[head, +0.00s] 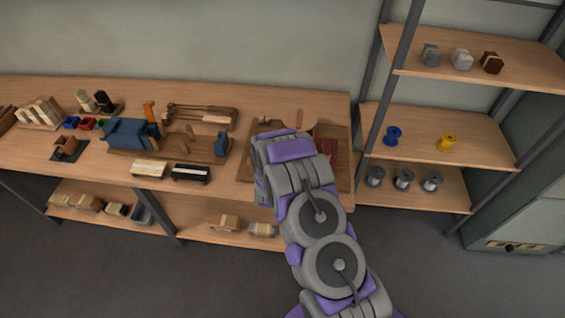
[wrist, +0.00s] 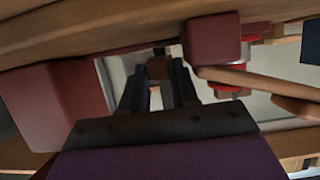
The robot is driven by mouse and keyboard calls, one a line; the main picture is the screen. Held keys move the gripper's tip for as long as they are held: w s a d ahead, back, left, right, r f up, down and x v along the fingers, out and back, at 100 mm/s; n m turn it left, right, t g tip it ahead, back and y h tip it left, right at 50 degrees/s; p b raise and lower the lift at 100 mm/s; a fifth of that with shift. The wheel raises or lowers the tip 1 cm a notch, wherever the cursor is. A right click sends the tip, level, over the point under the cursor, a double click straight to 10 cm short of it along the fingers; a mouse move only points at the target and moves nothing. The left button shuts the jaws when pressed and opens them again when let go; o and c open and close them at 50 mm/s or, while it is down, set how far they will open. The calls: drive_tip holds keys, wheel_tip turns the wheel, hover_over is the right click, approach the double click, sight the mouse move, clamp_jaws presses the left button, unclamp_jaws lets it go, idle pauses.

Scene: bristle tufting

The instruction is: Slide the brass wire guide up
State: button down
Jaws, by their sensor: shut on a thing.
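My gripper (wrist: 159,78) shows in the wrist view, its two dark fingers close together. A small brown, brass-like piece (wrist: 158,68) sits between the fingertips, and the gripper is shut on it; I take it to be the brass wire guide, though its shape is partly hidden. In the head view my arm's end covers the gripper and the guide. The arm reaches over a wooden board (head: 246,172) at the right end of the bench, with a dark red part (head: 327,147) beside the arm.
In the wrist view a dark red block (wrist: 62,100) is close on the left and another (wrist: 211,40) is at upper right. A wooden bar (wrist: 250,80) runs to the right. A wooden edge (wrist: 90,35) crosses overhead. The shelf rack (head: 440,80) stands right of the bench.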

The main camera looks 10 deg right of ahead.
drive_tip(key=shift+a+r+p, duration=0.1)
drive_tip(key=shift+r+p, duration=0.55)
drive_tip(key=shift+r, duration=1.1)
drive_tip(key=shift+w, duration=0.1)
drive_tip(key=c, duration=1.2)
unclamp_jaws()
drive_tip(key=p+v, duration=0.4)
drive_tip(key=v, duration=1.3)
